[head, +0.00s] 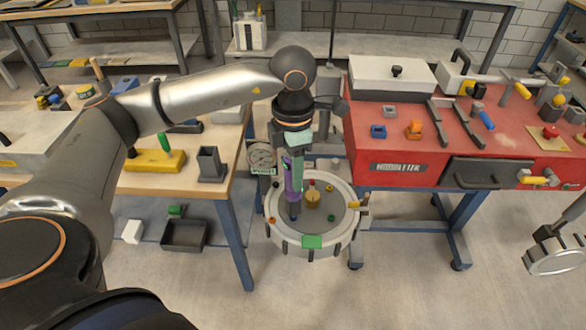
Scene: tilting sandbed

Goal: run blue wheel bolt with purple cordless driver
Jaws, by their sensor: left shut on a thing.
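My left gripper (296,146) hangs pointing down and is shut on the purple cordless driver (289,178). The driver is upright, with its dark lower end over the left part of a round grey wheel-like stand (312,253). Green and orange bolt heads also sit around the top, with a brass hub (313,199) in the middle.
A red workbench (366,160) with tools and handles stands to the right. A wooden table (221,188) with a yellow block and grey holder stands to the left. The front floor is clear.

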